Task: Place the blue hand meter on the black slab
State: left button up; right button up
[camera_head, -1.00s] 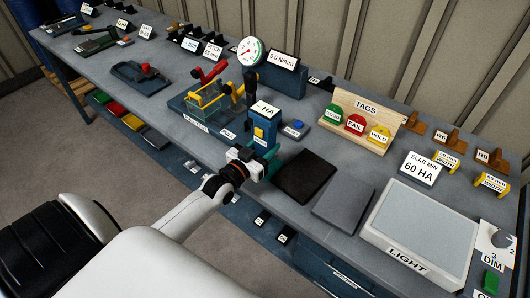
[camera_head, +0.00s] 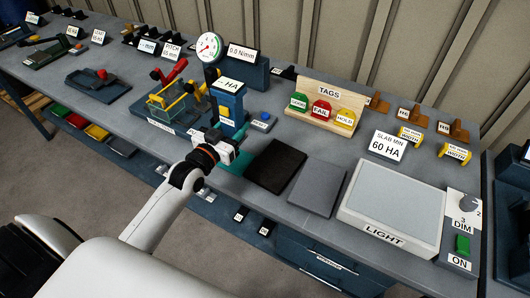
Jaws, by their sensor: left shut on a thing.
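The blue hand meter (camera_head: 229,104) is an upright blue block with a white "-- HA" display on top and a small label on its front. My left gripper (camera_head: 236,142) is shut on its lower part, and the fingers partly hide it. The meter's lower end is hidden, so its exact height over the bench cannot be told. The black slab (camera_head: 276,166) lies flat on the bench, to the right of and nearer than the meter, with nothing on it. My right gripper is not in view.
A grey slab (camera_head: 318,187) lies right of the black one, then a light box (camera_head: 395,212). A small block with a blue button (camera_head: 262,119) stands behind the gripper. A wire-basket fixture (camera_head: 176,104) stands to the left, a tag rack (camera_head: 328,104) behind.

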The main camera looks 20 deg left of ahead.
pick_arm(q)
jog(key=w+d+b, duration=0.2)
jog(key=d+b, duration=0.2)
jog(key=d, duration=0.3)
jog(key=b, duration=0.2)
send_over(276, 164)
notch_tip(276, 164, down, 4)
jog(key=shift+r, duration=0.1)
jog(key=shift+w+f, duration=0.1)
jog(key=shift+f, duration=2.2)
jog(key=shift+f, duration=0.1)
jog(key=o, duration=1.2)
jog(key=shift+f, duration=0.1)
